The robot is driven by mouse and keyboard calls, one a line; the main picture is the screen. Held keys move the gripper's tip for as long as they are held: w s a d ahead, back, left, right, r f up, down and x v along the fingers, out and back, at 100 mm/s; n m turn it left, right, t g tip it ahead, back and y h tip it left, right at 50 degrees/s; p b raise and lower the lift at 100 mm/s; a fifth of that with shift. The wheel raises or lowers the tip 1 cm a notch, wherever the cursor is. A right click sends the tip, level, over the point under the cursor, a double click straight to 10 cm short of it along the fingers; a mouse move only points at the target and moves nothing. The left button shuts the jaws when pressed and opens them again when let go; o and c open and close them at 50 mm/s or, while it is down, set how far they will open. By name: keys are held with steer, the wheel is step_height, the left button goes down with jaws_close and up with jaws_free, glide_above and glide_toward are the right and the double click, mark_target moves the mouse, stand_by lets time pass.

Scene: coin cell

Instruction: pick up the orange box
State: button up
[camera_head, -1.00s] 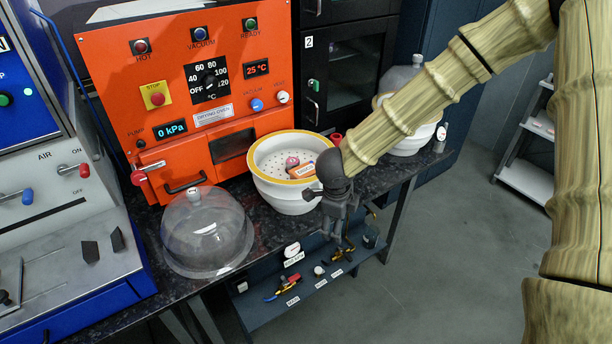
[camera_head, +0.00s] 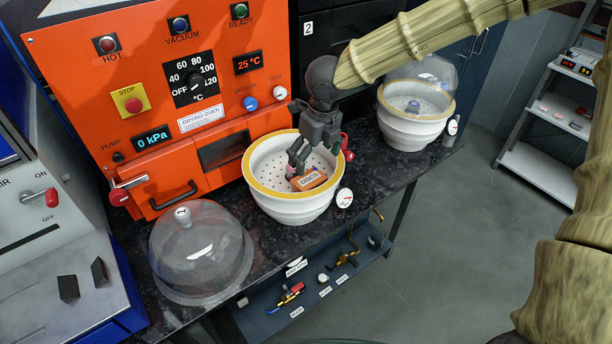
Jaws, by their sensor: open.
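The orange box (camera_head: 311,180) is small, with a white label, and lies inside the white bowl with a yellow rim (camera_head: 254,184) and a perforated floor. My gripper (camera_head: 300,168) points down into this bowl, with its fingertips right by the box's upper left side. The jaws are open. I cannot tell whether a finger touches the box. A small pinkish thing (camera_head: 290,172) shows beside the box, partly hidden by my gripper.
A clear dome (camera_head: 200,255) stands on the dark counter in front of the orange drying oven (camera_head: 85,75). A second white bowl (camera_head: 412,130) under a clear dome is at the back right. A gauge (camera_head: 344,198) sits at the near bowl's right side.

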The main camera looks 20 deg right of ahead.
mark_target(310, 179)
step_height(310, 179, down, 4)
steer(key=shift+w+r+p, duration=0.1)
steer(key=shift+w+p, duration=0.05)
steer(key=shift+p, duration=0.2)
steer(key=shift+w+f, duration=0.2)
steer(key=shift+f, duration=0.4)
steer(key=shift+a+f, duration=0.1)
steer(key=shift+f, duration=0.2)
steer(key=f, duration=0.1)
steer(key=f+p, duration=0.1)
steer(key=f, duration=0.1)
steer(key=shift+w+a+f+p, duration=0.3)
steer(key=shift+w+f+p, duration=0.05)
steer(key=shift+w+p, duration=0.05)
steer(key=shift+f, duration=0.4)
steer(key=shift+c, duration=0.3)
steer(key=c, duration=0.8)
